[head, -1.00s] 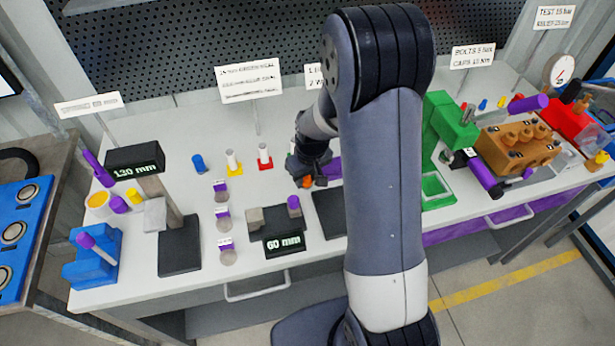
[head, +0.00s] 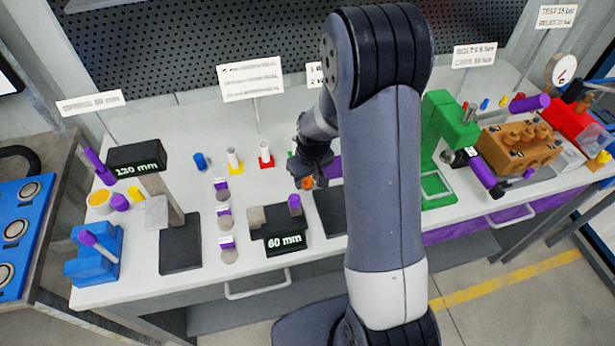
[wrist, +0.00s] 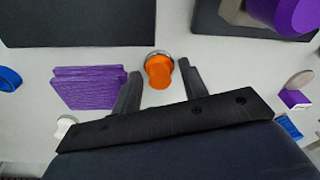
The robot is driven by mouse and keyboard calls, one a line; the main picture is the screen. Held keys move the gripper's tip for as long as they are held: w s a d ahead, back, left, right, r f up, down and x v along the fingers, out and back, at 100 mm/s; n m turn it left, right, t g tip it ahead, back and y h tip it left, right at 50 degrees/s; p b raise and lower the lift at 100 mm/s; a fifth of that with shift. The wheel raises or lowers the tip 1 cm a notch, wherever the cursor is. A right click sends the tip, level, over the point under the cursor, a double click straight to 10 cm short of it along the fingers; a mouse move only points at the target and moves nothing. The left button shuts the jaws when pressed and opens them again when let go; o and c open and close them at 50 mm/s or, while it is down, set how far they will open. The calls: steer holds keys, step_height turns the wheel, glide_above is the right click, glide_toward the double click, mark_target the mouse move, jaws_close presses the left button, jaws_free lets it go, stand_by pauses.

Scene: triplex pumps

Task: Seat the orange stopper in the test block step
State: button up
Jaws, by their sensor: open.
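The orange stopper (wrist: 159,72) stands between my gripper's two fingers in the wrist view, with a grey metal round rim at its far end. A small part of the stopper (head: 308,183) shows below my gripper (head: 316,172) in the head view. In the wrist view my gripper (wrist: 159,76) is open, with a finger on each side of the stopper and a gap at each. I cannot tell for certain which thing is the test block; a brown block with several round caps (head: 518,148) stands at the right of the bench.
A purple block (wrist: 88,87) lies just left of the fingers in the wrist view. Dark plates (wrist: 80,22) lie beyond. A 60 mm gauge (head: 285,243), a 120 mm stand (head: 136,158) and a green press (head: 447,122) stand on the white bench (head: 135,275).

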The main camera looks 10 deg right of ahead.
step_height(320, 180, up, 11)
steer(key=s, duration=0.1)
steer(key=shift+s+d+b, duration=0.25)
steer(key=shift+d+b, duration=0.05)
steer(key=shift+b, duration=0.1)
steer(key=shift+o, duration=0.3)
steer(key=shift+r, duration=0.2)
steer(key=f+m, duration=0.2)
steer(key=w+f+m+g+b, duration=0.1)
steer(key=f+m, duration=0.1)
steer(key=w+f+m+b, duration=0.1)
steer(key=f+m, duration=0.1)
steer(key=m, duration=0.1)
steer(key=shift+w+a+g+h, duration=0.1)
steer(key=shift+w+g+h, duration=0.05)
steer(key=shift+g+h, duration=0.15)
glide_above(311, 190)
steer(key=w, duration=0.2)
steer(key=f, duration=0.2)
steer(key=f+p, duration=0.1)
steer(key=f, duration=0.1)
steer(key=shift+s+a, duration=0.25)
steer(key=shift+a, duration=0.1)
steer(key=shift+f, duration=0.5)
